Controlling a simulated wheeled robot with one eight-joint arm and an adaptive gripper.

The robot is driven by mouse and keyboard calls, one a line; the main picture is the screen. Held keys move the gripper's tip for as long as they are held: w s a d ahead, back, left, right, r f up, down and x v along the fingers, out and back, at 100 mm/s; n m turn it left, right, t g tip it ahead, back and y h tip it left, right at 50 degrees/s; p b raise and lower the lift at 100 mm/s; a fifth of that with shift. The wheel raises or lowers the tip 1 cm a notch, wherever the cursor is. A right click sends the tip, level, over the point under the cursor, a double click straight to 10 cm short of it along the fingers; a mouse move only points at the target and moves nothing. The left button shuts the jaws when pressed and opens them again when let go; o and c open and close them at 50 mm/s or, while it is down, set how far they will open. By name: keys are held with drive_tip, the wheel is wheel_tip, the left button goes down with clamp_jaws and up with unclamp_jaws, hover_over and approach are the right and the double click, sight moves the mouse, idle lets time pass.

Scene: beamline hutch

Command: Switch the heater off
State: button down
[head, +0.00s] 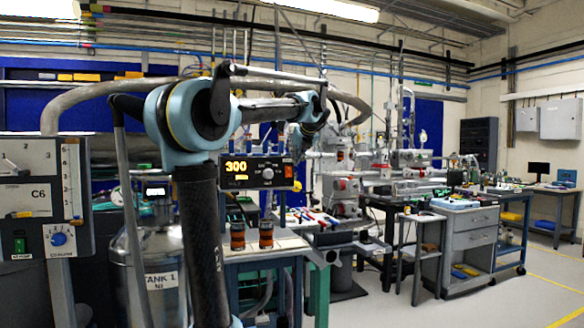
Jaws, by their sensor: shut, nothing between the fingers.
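A dark heater control box (257,172) stands above the bench in the middle of the head view. Its lit display (236,167) reads 300 in yellow, with a smaller lit line under it. A round knob (267,173) sits right of the display. An orange-red rocker switch (288,171) is at the box's right end; its position is too small to tell. My arm reaches over the box from the left, and its wrist bends down above the box's right end. My gripper (296,146) is small and dark there, shut and empty, just above the switch. I cannot tell whether it touches the box.
Two brown-and-black jars (238,236) stand on the bench (262,251) below the box. A metal tank (160,262) labelled TANK 1 and a C6 panel (40,195) are at left. Beamline equipment and a grey drawer cabinet (470,240) fill the right; floor is clear at far right.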

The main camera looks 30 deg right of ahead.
drive_tip(key=shift+w+r+v, duration=0.1)
drive_tip(key=shift+r+v, duration=0.05)
drive_tip(key=shift+v, duration=0.65)
drive_tip(key=shift+w+r+v, duration=0.15)
drive_tip(key=shift+v, duration=0.7)
drive_tip(key=shift+w+r+v, duration=0.1)
drive_tip(key=shift+r+v, duration=0.05)
drive_tip(key=shift+v, duration=0.65)
drive_tip(key=s+a+f+n+g+y, duration=0.1)
drive_tip(key=a+f+n, duration=0.55)
drive_tip(key=a, duration=0.35)
drive_tip(key=a+f+n+g+y, duration=0.1)
drive_tip(key=a+f+n+g, duration=0.1)
drive_tip(key=a+f+n, duration=0.7)
drive_tip(key=s+a+f+n+g+y, duration=0.1)
drive_tip(key=a+f+n+y, duration=0.15)
drive_tip(key=a+f, duration=0.65)
drive_tip(key=s+a+f+n+g, duration=0.1)
drive_tip(key=s+a+f+n, duration=0.5)
drive_tip(key=f+n, duration=0.1)
drive_tip(key=s+a+f+n+g+h, duration=0.1)
drive_tip(key=s+a+f+n, duration=0.5)
drive_tip(key=f, duration=0.4)
drive_tip(key=s+a+f+n+g+h, duration=0.1)
drive_tip(key=s+a+f+n, duration=0.5)
drive_tip(key=s+f+n, duration=0.2)
drive_tip(key=shift+s+a+f+g, duration=0.15)
drive_tip(key=shift+f+g, duration=0.15)
drive_tip(key=shift+f, duration=0.35)
